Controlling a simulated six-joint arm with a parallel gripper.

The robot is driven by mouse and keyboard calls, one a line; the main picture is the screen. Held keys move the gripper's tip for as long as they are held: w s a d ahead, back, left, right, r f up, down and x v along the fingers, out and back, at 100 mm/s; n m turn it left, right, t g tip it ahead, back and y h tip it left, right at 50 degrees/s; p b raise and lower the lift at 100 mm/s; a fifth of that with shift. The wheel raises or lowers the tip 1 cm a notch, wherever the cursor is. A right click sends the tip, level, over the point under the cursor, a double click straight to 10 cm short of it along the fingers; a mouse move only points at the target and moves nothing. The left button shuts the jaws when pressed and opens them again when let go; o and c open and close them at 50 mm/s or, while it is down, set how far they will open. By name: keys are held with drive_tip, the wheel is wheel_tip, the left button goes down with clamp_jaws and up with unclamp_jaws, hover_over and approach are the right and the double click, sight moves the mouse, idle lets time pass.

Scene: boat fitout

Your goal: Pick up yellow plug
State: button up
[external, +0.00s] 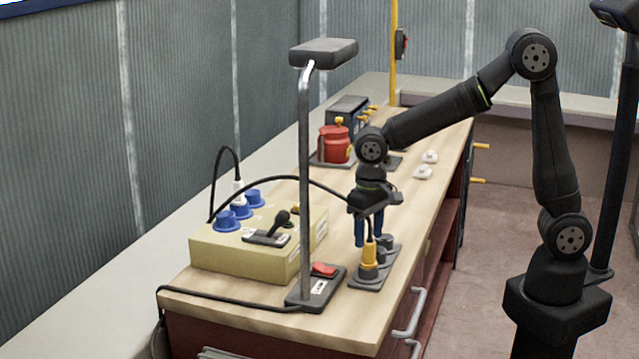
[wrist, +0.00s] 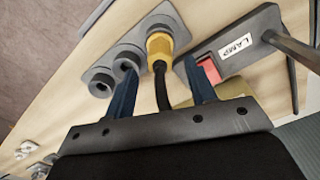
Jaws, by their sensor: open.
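The yellow plug (external: 369,256) stands upright in the near socket of a grey socket plate on the bench, with a black cable rising from its top. In the wrist view the yellow plug (wrist: 160,46) shows between and beyond my fingertips. My gripper (external: 369,228) points down with its blue fingers just above the plug. In the wrist view my gripper (wrist: 160,75) is open, one finger on each side of the black cable, holding nothing. I cannot tell whether a finger touches the cable.
The grey socket plate (wrist: 165,15) has two other round sockets (wrist: 101,82) beside the plug. A lamp base (external: 318,290) with a red switch and tall post stands to the left. A beige control box (external: 240,262) with blue sockets and a lever lies behind it. A red pot (external: 334,146) stands farther back.

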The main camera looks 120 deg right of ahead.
sight(369, 258)
drive_tip(key=f, duration=0.4)
drive_tip(key=shift+a+f, duration=0.15)
drive_tip(key=shift+a, duration=0.05)
clamp_jaws()
